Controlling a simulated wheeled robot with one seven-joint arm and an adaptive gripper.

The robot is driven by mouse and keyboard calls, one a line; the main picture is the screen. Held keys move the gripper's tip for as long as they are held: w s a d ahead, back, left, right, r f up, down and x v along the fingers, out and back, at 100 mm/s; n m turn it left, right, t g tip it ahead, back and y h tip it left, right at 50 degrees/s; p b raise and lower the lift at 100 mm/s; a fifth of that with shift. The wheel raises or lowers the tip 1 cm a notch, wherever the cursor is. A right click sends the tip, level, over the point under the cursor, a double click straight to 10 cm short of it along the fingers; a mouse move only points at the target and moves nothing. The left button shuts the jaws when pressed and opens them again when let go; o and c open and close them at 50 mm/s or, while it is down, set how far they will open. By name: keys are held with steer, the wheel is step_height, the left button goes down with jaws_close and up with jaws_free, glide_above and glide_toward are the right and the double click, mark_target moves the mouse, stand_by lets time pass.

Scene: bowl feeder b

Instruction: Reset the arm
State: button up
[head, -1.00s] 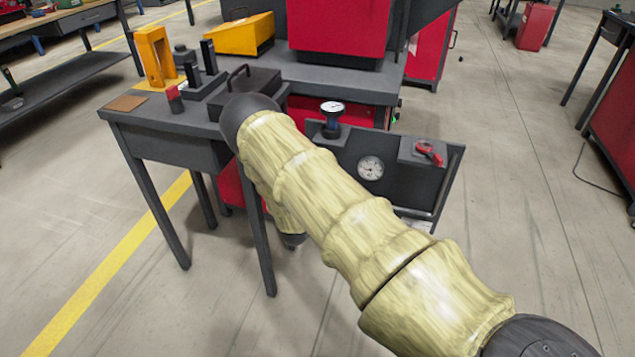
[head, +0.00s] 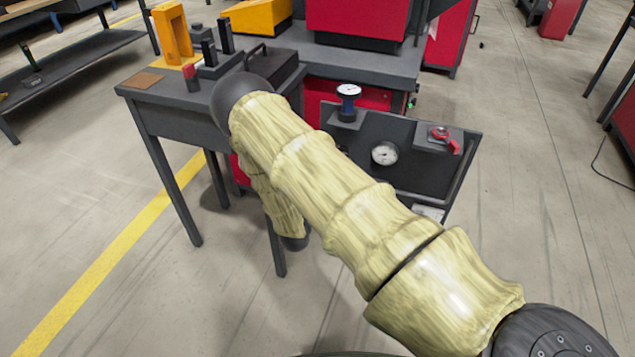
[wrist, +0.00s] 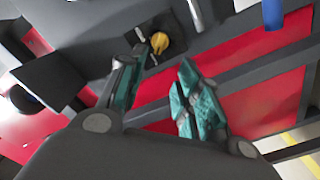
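My arm, in a yellowish sleeve, reaches across the head view from the lower right to the dark table and bends down at its far end. My gripper shows in the wrist view (wrist: 158,92), with two teal fingers spread apart and nothing seen between them. Its fingertips are hidden in the head view. Beyond the fingers in the wrist view is a yellow knob (wrist: 159,42) on a dark plate; I cannot tell how far it is from them.
A dark table (head: 150,103) holds a yellow bracket (head: 172,33) and a red-topped block (head: 191,76). Open floor (head: 545,250) lies at the right.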

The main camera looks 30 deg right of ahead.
steer(key=s+a+f+g+y, duration=0.2)
steer(key=s+a+f+y, duration=0.15)
steer(key=s+f, duration=0.4)
steer(key=s+a+f+g+y, duration=0.25)
steer(key=s+f+y, duration=0.2)
steer(key=s, duration=0.55)
steer(key=s+a+g+y, duration=0.3)
steer(key=s+a, duration=0.3)
steer(key=s, duration=0.6)
steer(key=s+a+g+y, duration=0.2)
steer(key=s+a+g, duration=0.25)
steer(key=s, duration=0.85)
step_height(320, 180, up, 24)
steer(key=s+a+p, duration=0.2)
steer(key=p, duration=2.1)
steer(key=shift+s+r+y, duration=0.15)
steer(key=shift+s+y, duration=0.15)
steer(key=shift+s, duration=0.1)
